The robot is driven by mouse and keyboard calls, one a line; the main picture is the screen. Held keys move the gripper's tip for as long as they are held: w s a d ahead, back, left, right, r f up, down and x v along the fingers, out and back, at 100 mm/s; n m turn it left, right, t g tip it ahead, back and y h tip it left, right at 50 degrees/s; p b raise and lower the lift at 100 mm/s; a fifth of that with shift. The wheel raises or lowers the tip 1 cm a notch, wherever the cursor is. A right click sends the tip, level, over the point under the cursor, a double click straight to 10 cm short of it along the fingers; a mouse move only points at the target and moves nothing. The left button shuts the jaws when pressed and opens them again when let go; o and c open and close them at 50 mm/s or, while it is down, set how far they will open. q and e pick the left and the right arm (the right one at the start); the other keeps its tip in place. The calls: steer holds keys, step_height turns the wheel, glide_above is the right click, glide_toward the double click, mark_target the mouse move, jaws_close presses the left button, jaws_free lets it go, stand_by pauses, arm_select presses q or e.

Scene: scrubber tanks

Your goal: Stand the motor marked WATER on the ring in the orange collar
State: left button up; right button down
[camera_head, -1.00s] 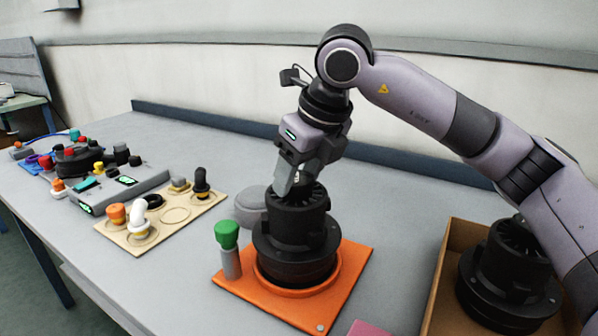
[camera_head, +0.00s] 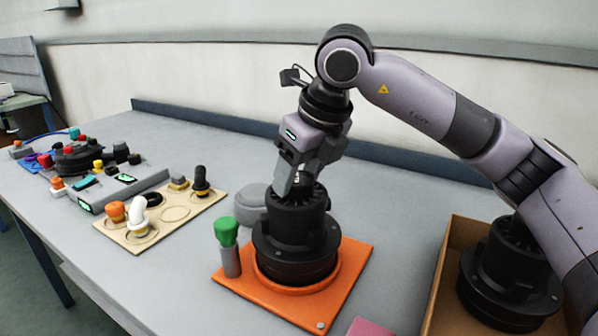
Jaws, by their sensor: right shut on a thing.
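A black finned motor (camera_head: 296,240) stands upright inside the round orange collar (camera_head: 333,278) on a square orange plate. No marking is readable on it, so I cannot tell if it is the WATER one. My right gripper (camera_head: 297,183) points down and is shut on the motor's top. The motor hides the ring and the inside of the collar. A second black motor (camera_head: 508,270) stands in a cardboard box at the right, partly behind my right arm. My left gripper is not in view.
A green-topped grey post (camera_head: 229,248) stands at the plate's left. A grey round lid (camera_head: 251,205) lies behind it. A beige board (camera_head: 175,214) holds several fittings. The cardboard box (camera_head: 445,262) and a pink item (camera_head: 368,328) are at the right. Clutter fills the table's far left.

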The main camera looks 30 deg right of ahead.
steer(key=shift+r, duration=0.15)
steer(key=shift+c, duration=1.2)
jaws_free()
steer(key=shift+o, duration=0.3)
steer(key=shift+f, duration=0.3)
steer(key=shift+o, duration=0.9)
steer(key=shift+r, duration=0.1)
steer(key=shift+r+p, duration=2.65)
steer(key=shift+r, duration=0.95)
steer(key=shift+s+f, duration=0.1)
